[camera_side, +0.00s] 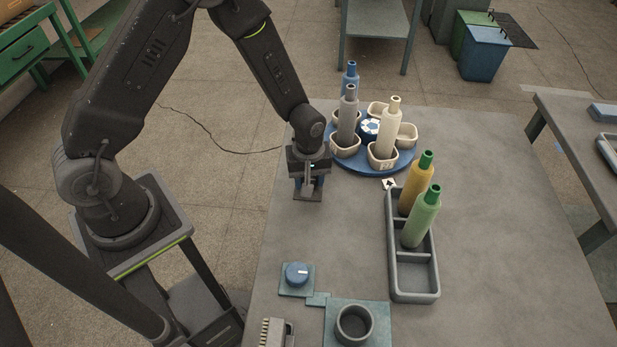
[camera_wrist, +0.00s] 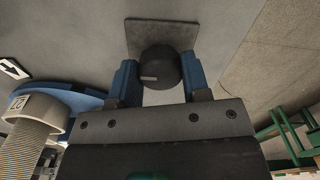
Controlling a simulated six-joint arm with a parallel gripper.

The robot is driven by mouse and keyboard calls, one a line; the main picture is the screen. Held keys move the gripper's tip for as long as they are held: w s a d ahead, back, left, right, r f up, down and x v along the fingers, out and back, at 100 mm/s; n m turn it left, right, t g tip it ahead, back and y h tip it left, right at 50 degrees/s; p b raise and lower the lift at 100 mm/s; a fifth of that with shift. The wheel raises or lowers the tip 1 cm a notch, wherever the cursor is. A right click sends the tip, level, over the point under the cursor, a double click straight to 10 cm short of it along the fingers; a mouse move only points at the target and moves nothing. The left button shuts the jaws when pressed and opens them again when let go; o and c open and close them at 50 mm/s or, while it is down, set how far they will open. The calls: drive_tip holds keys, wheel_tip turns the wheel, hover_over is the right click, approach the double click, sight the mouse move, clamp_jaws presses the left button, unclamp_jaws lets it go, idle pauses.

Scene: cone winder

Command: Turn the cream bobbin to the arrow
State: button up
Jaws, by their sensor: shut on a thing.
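The cream bobbin (camera_side: 389,130) stands upright in a front cup (camera_side: 382,158) of the blue turntable (camera_side: 345,162). The white arrow marker (camera_side: 389,184) lies on the table just in front of that cup, roughly in line with it. It also shows in the wrist view (camera_wrist: 12,69). My gripper (camera_wrist: 158,82) is shut on a dark round knob (camera_wrist: 160,64) with a pale pointer line, set on a dark plate (camera_wrist: 150,30). In the side view my gripper (camera_side: 308,182) hides most of the knob, left of the turntable.
A grey bobbin (camera_side: 348,115) and a blue bobbin (camera_side: 350,80) stand on the turntable; other cups are empty. A grey rack (camera_side: 415,297) holds yellow (camera_side: 416,187) and green (camera_side: 421,217) bobbins. A blue dial (camera_side: 297,273) sits at front. The table's right side is clear.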

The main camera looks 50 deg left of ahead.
idle(0.4)
drive_tip(key=o, duration=0.9)
drive_tip(key=shift+o, duration=0.2)
drive_tip(key=shift+r, duration=0.1)
wheel_tip(320, 180, up, 14)
drive_tip(key=shift+f, duration=0.2)
